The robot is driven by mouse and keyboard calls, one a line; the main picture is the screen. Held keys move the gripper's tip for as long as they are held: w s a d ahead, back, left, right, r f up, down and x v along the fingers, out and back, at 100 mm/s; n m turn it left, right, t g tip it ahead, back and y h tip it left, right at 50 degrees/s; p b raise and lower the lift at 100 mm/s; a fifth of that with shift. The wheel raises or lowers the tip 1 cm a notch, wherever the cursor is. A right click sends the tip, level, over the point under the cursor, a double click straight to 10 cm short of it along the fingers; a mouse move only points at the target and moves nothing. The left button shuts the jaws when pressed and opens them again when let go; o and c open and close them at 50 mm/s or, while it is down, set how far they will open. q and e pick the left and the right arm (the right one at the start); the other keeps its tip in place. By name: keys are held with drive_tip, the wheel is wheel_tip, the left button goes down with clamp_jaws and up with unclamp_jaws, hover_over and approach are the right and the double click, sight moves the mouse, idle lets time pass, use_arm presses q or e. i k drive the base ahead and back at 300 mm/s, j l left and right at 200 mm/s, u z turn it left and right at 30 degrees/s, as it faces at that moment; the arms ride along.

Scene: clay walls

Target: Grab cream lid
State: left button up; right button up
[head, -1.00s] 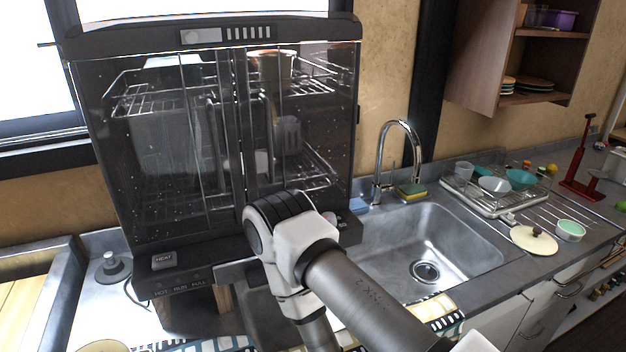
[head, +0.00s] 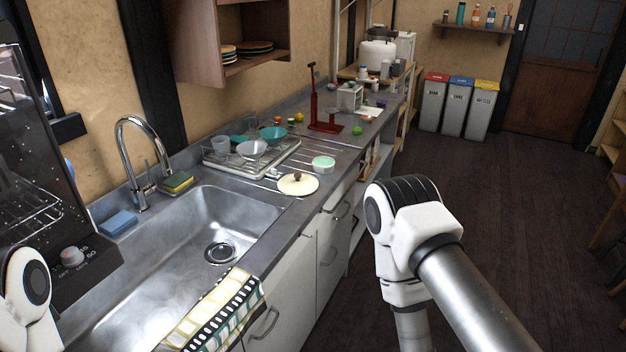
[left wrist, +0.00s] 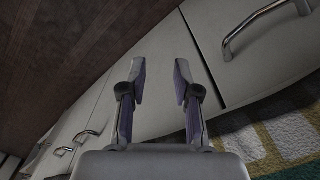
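The cream lid (head: 298,184) lies flat on the grey counter in the head view, right of the sink. It is round and pale with a dark brown knob on top. My left gripper (left wrist: 160,75) shows in the left wrist view with its two fingers apart and nothing between them. It is in front of the white cabinet doors and apart from the lid. In the head view both grippers are out of sight; only arm links show at the lower left and lower right.
A mint-green bowl (head: 323,163) sits just behind the lid. A dish rack (head: 225,165) with bowls stands to its left. The steel sink (head: 250,205) is in front of the rack, with a film-strip patterned cloth (head: 225,312) over the counter edge. Open dark floor (head: 500,200) lies to the right.

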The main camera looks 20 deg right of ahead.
sight(297, 184)
drive_tip(key=z, duration=0.45)
drive_tip(key=u, duration=0.4)
drive_tip(key=i+l+u, duration=0.2)
drive_tip(key=l, duration=0.15)
drive_tip(key=l+u, duration=0.25)
drive_tip(key=i+l+u, duration=0.2)
drive_tip(key=l, duration=0.25)
drive_tip(key=l+u, duration=0.2)
drive_tip(key=l, duration=0.2)
